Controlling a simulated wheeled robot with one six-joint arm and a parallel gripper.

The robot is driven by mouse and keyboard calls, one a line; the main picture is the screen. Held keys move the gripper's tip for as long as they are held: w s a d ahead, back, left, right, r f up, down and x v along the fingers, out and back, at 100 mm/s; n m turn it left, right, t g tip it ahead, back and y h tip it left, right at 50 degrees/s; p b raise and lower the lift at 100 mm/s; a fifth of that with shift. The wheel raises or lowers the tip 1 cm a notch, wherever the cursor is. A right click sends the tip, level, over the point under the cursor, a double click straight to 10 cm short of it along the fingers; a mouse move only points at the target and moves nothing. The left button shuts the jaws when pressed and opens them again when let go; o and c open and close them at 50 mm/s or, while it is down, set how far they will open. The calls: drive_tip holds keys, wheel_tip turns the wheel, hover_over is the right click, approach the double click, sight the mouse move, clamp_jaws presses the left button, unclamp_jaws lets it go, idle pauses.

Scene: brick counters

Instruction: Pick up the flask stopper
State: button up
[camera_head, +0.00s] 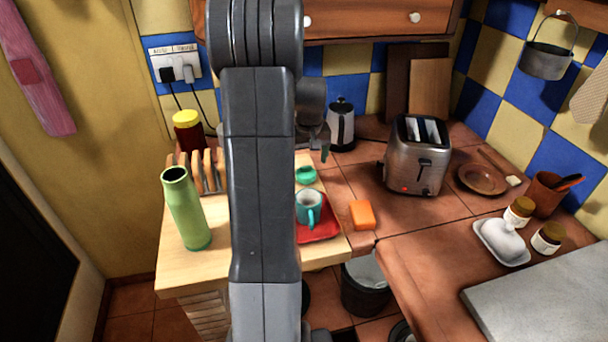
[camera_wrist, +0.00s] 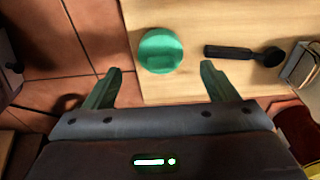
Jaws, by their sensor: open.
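The flask stopper (camera_head: 306,175) is a small round green cap lying on the light wooden board, just right of my arm in the head view. In the wrist view the stopper (camera_wrist: 160,51) lies ahead of my gripper (camera_wrist: 158,80), lined up with the gap between its two green fingers. The fingers are spread apart and nothing is between them. In the head view my gripper is mostly hidden behind my arm; one fingertip shows above and right of the stopper. The open green flask (camera_head: 187,210) stands upright on the board's left part.
A teal cup (camera_head: 308,207) on a red saucer (camera_head: 322,232) is in front of the stopper. A black scoop (camera_wrist: 232,52) lies right of the stopper. A toast rack (camera_head: 208,172), a yellow-lidded jar (camera_head: 187,132), an orange block (camera_head: 361,214) and a toaster (camera_head: 416,155) stand around.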

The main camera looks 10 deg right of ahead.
sight(306, 167)
drive_tip(key=shift+w+a+f+p, duration=0.1)
drive_tip(key=shift+w+f+p, duration=0.1)
drive_tip(key=shift+f, duration=1.1)
drive_tip(key=shift+w+f+p, duration=0.2)
drive_tip(key=shift+f, duration=1.1)
drive_tip(key=c, duration=1.1)
drive_tip(key=shift+o, duration=0.2)
